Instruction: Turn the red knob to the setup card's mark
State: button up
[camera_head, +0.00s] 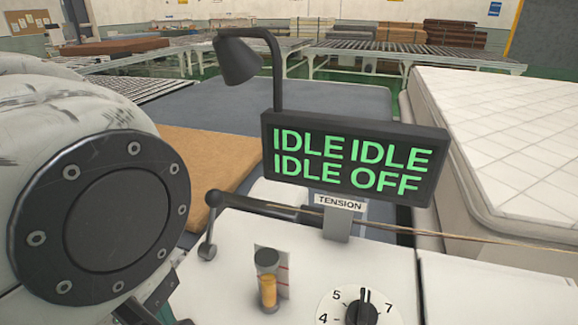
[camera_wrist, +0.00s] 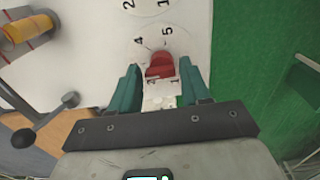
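The red knob (camera_wrist: 159,65) shows in the wrist view on a white round dial with numerals, 4 and 5 readable above it. My gripper (camera_wrist: 161,80) has its two teal fingers apart, one on each side of the knob's near end. A clear gap shows between the fingers and the red part; I cannot tell whether they touch it lower down. The knob's pointer is not clear. The red knob does not show in the head view. I cannot make out a setup card in either view.
A black knob (camera_head: 361,312) sits on a numbered dial. A display (camera_head: 352,160) reads IDLE IDLE, IDLE OFF above a TENSION plate (camera_head: 338,202). An orange-filled cylinder (camera_head: 267,285) and a dark lever (camera_head: 208,238) stand left of it. A white mattress (camera_head: 500,130) lies at right.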

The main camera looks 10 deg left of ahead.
jog(key=c, duration=0.7)
jog(key=shift+m+b, duration=0.3)
jog(key=shift+m, duration=0.1)
jog(key=shift+f+m+b, duration=0.15)
jog(key=shift+m+b, duration=0.55)
jog(key=shift+m, duration=0.2)
jog(key=m+b, duration=0.1)
jog(key=m, duration=0.1)
jog(key=shift+m+b, duration=0.3)
jog(key=m+b, duration=0.2)
jog(key=m, duration=0.3)
jog(key=shift+s+m+b, duration=0.1)
jog(key=shift+m+b, duration=0.2)
jog(key=shift+b, duration=0.1)
jog(key=shift+r, duration=0.2)
jog(key=o, duration=1)
